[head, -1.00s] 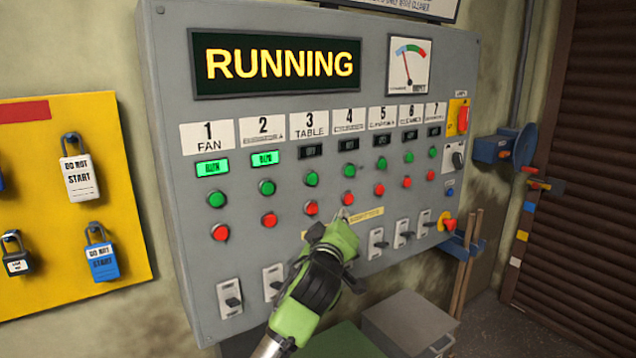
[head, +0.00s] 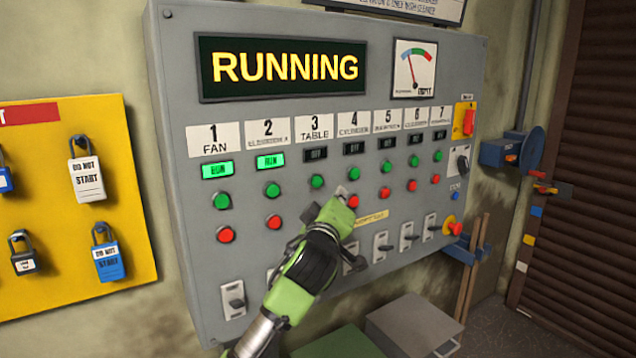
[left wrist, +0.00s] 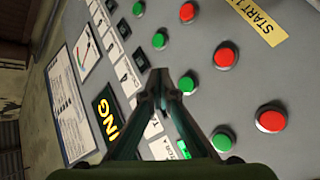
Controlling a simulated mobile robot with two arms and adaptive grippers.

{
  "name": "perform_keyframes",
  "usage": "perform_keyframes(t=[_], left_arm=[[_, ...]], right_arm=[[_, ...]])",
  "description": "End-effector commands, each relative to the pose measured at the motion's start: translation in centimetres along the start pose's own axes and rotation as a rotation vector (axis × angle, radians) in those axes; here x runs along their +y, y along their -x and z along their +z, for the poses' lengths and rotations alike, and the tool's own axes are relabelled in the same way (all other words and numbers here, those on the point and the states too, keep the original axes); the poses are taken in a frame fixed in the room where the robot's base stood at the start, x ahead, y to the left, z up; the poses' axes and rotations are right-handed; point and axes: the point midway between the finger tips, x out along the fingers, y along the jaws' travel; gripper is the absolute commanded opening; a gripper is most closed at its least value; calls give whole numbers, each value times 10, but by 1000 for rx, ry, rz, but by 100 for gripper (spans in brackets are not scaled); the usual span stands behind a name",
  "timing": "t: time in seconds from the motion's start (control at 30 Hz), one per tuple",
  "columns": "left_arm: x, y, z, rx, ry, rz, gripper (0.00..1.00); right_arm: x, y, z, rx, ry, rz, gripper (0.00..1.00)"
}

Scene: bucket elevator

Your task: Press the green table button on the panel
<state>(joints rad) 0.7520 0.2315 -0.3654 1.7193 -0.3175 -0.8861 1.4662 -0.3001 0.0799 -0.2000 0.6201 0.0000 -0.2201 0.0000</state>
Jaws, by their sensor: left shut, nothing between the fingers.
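The green table button (head: 317,181) is in the third column of the grey panel, under the TABLE label (head: 315,134) and a dark OFF indicator (head: 316,154). My left gripper (head: 340,191) is shut and empty, its tips in front of the panel just right of and slightly below that button. It hides the red button of the TABLE column in the head view. In the left wrist view, the closed fingertips (left wrist: 163,80) appear close beside the green table button (left wrist: 187,83). I cannot tell the gap to the panel. My right gripper is not in view.
Fan and second-column indicators are lit green (head: 217,169). The display (head: 284,68) reads RUNNING. A neighbouring green button (head: 353,174) and red button (head: 353,201) sit close to the gripper. Switches line the panel's lower part. A yellow lock board (head: 130,190) hangs at left.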

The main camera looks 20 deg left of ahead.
Motion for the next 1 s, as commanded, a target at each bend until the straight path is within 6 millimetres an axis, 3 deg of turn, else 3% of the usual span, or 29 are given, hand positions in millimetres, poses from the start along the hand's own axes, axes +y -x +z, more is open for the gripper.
perform_keyframes(t=[0.4, 1.0], left_arm=[[-26, -36, -26, 0, 1, -1, 0], [-29, -40, -30, 1, 1, 0, 0]], right_arm=[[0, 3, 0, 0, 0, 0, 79], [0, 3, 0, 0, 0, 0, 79]])
